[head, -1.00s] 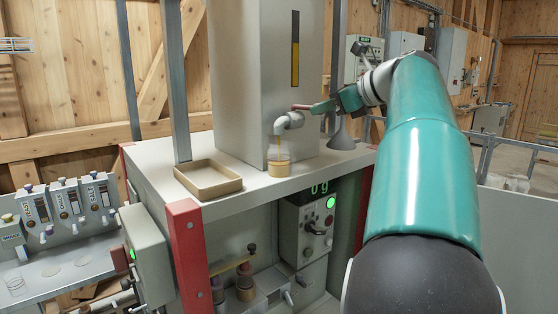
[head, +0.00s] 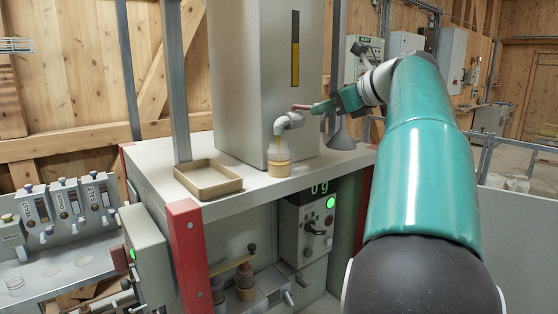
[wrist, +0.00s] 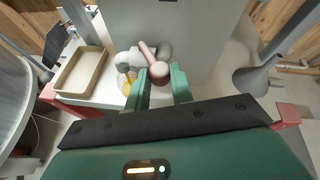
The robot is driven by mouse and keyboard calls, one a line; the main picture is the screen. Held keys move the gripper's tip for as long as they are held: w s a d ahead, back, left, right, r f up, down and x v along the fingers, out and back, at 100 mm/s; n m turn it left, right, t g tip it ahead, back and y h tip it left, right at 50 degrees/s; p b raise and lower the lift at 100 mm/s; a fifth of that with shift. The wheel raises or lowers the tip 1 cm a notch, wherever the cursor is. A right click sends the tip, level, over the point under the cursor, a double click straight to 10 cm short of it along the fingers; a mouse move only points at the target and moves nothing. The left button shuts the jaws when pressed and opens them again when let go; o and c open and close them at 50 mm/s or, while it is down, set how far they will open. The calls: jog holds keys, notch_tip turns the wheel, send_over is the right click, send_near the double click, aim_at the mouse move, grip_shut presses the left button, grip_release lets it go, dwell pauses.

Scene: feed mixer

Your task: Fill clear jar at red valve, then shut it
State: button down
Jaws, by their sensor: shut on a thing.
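The clear jar (head: 278,163) stands upright on the counter under the white spout (head: 289,122). A thin amber stream runs from the spout into it, and amber liquid fills much of its lower part. In the wrist view the jar (wrist: 126,84) is partly hidden behind the spout and my gripper. The red valve handle (head: 301,107) sits on top of the spout. In the wrist view the handle (wrist: 147,52) points up and its round end lies between my fingertips. My gripper (head: 325,106) is shut on the handle; it also shows in the wrist view (wrist: 163,82).
A shallow tan tray (head: 208,178) lies left of the jar. The tall grey tank (head: 265,70) with an amber level gauge stands behind the spout. A grey funnel-shaped part (head: 341,138) is at the right. A control panel with a green lamp (head: 330,202) is below the counter.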

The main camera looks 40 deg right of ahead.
dwell(0.3)
jog(key=c, duration=2.2)
grip_release()
jog(key=shift+s+a, duration=0.2)
jog(key=shift+a, duration=0.3)
jog(key=shift+s+a, duration=0.2)
jog(key=shift+a, duration=0.5)
